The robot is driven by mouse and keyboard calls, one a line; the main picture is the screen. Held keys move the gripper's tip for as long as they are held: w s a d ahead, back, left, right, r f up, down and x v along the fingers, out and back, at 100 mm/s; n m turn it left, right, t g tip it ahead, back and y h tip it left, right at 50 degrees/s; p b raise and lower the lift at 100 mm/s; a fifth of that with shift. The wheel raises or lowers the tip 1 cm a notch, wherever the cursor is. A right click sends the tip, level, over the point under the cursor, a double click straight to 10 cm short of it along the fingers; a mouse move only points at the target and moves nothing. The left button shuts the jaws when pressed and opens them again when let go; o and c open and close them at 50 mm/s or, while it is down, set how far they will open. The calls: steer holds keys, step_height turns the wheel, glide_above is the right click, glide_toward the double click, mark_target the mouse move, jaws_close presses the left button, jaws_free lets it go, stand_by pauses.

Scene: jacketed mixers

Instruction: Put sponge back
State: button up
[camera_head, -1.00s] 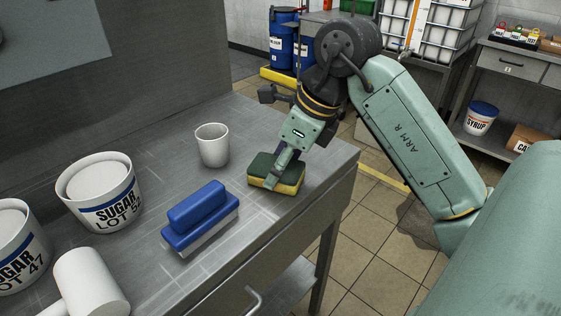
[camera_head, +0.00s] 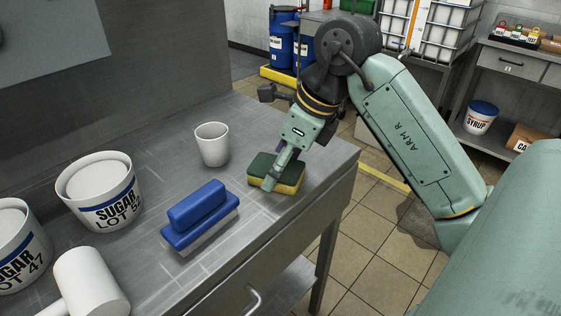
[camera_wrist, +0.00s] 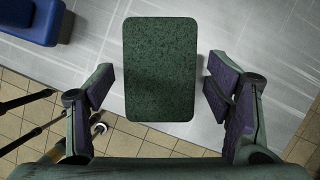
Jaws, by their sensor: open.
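The sponge (camera_head: 277,173), yellow with a dark green top, lies flat on the steel worktop near its right end. In the wrist view the sponge's green face (camera_wrist: 160,70) sits upright in the picture, between and ahead of my two finger pads. My gripper (camera_wrist: 161,95) is open, with a gap between the sponge and the pad on each side. In the head view my gripper (camera_head: 281,168) points down at the sponge, and one finger hides part of its near side. The other finger is mostly hidden.
A blue brush (camera_head: 200,217) lies left of the sponge on the steel worktop (camera_head: 255,225). A white cup (camera_head: 212,145) stands behind it. The worktop's edge is close on the right.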

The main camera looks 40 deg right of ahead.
steer(key=v, duration=1.2)
steer(key=shift+b, duration=0.35)
steer(key=shift+s, duration=0.1)
